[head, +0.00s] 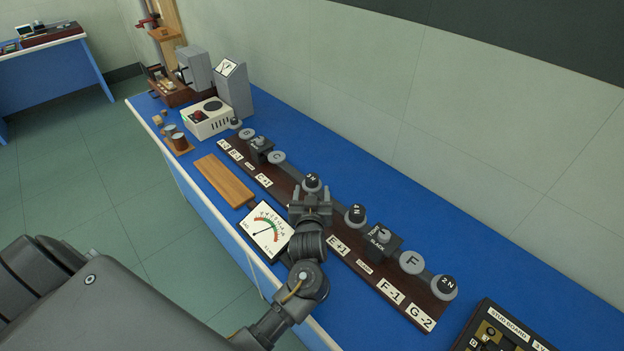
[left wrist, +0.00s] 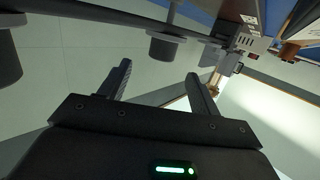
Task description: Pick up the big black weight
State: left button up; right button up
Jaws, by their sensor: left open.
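Which is the big one is hard to tell. My left gripper is open and empty above the board. In the left wrist view a dark cylinder (left wrist: 163,47) shows ahead of its parted fingers (left wrist: 158,76). My right gripper is out of view.
A black block marked BLACK (head: 382,240) and a second block (head: 261,150) stand on the board. A dial meter (head: 266,230) and wooden plank (head: 225,180) lie in front. A cream box (head: 208,118) is farther back. Blue bench (head: 330,150) is clear along the wall.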

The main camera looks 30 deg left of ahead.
aim_at(312, 182)
pick_arm(q)
jog(key=shift+w+a+f, duration=0.1)
jog(key=shift+w+a, duration=0.15)
jog(key=shift+w, duration=0.15)
jog(key=shift+w+a+p, duration=0.15)
jog(key=shift+w+p, duration=0.1)
jog(key=shift+p, duration=0.05)
jog(key=p+x, duration=0.1)
jog(key=x, duration=0.2)
jog(key=shift+w+a+f, duration=0.15)
jog(key=shift+f, duration=0.1)
jog(key=shift+w+a+f, duration=0.2)
jog(key=shift+w, duration=0.3)
jog(key=shift+s, duration=0.1)
jog(key=shift+c, duration=0.6)
jog(key=c, duration=1)
jog(key=shift+c, duration=0.7)
jog(key=shift+r+p, duration=0.15)
jog(key=shift+p, duration=0.15)
